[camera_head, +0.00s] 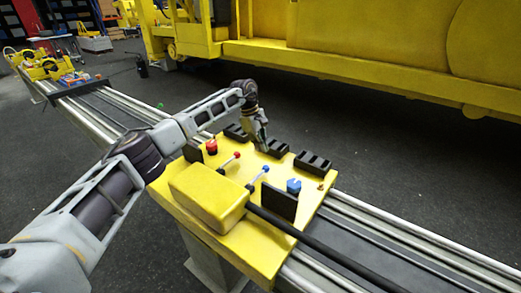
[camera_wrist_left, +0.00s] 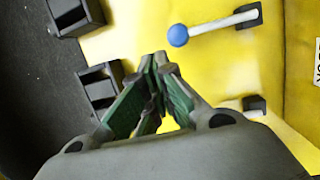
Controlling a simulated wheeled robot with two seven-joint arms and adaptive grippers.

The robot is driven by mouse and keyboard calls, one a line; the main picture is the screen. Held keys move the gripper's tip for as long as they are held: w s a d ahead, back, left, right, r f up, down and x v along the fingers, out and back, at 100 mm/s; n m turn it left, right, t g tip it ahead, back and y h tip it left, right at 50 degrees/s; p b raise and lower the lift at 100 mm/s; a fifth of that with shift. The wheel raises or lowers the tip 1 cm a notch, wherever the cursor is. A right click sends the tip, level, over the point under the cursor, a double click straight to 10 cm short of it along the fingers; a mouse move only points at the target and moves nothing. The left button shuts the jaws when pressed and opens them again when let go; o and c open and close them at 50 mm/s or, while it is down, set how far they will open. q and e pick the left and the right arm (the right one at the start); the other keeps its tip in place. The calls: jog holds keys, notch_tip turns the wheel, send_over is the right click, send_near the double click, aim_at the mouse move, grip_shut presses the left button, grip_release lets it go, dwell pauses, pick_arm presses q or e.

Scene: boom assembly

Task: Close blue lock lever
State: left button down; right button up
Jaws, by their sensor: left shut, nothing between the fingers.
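The blue lock lever (camera_head: 258,177) is a silver rod with a blue ball end on the yellow plate (camera_head: 262,240). In the left wrist view the lever (camera_wrist_left: 214,25) runs from a black slotted base to the blue ball, with a gap between the ball and my fingertips. My left gripper (camera_head: 263,146) is above the far part of the plate, pointing down, beyond the blue ball. In the left wrist view the gripper (camera_wrist_left: 159,62) has its green-padded fingers together at the tips, with nothing between them. My right gripper is not in view.
A similar lever with a red ball (camera_head: 237,154) stands left of the blue one. A red knob (camera_head: 211,147), a blue knob (camera_head: 294,186), black blocks (camera_head: 313,162) and a raised yellow box (camera_head: 208,197) share the plate. Silver rails (camera_head: 400,240) run past.

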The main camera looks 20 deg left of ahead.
pick_arm(q)
notch_tip(320, 180, up, 8)
jog(key=w+a, duration=0.1)
jog(key=w, duration=0.2)
jog(key=shift+r+b, duration=0.15)
jog(key=shift+b, duration=0.3)
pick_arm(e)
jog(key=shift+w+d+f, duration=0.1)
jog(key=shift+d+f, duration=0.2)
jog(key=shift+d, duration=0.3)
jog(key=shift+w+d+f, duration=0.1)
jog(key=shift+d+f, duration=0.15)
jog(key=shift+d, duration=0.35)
pick_arm(q)
jog(key=shift+s+a, duration=0.1)
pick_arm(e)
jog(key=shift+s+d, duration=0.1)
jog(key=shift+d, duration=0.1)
